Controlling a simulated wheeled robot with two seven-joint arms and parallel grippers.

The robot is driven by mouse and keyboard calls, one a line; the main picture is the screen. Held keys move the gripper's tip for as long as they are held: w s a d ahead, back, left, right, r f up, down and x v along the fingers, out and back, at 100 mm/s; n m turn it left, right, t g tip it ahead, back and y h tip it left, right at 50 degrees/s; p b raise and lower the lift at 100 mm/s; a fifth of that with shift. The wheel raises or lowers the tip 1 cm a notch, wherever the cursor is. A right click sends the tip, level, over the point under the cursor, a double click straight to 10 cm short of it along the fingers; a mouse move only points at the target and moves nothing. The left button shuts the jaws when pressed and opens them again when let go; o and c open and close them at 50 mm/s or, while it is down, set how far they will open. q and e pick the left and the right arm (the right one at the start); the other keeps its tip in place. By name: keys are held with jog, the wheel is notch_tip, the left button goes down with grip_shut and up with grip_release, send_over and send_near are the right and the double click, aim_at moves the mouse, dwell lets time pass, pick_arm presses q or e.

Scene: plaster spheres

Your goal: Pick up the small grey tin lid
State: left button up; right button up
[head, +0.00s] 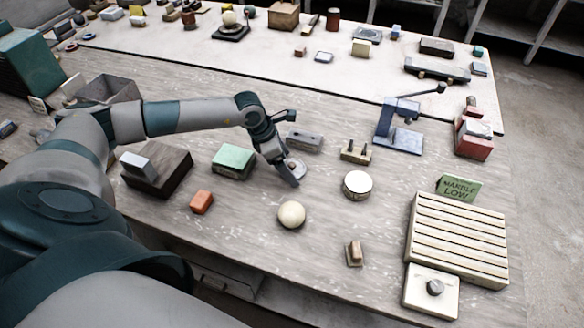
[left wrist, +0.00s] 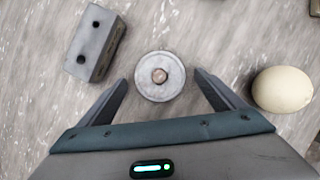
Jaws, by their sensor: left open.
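The small grey tin lid (head: 297,167) is a round pale disc lying flat on the worn grey table. In the left wrist view my left gripper (left wrist: 165,85) is open, with one finger on each side of the lid and gaps between. I cannot tell how far above the table the fingertips are. My right gripper is not in view.
A grey block with two dark holes (head: 304,140) lies close behind the lid. A cream plaster sphere (head: 291,214) sits in front, near the right finger in the wrist view. A round white-topped tin (head: 357,184) stands to the right. A green-topped block (head: 233,160) lies left.

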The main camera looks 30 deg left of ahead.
aim_at(290, 167)
pick_arm(q)
jog(key=c, duration=1.1)
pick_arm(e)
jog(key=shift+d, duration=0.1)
pick_arm(q)
jog(key=shift+r, duration=0.1)
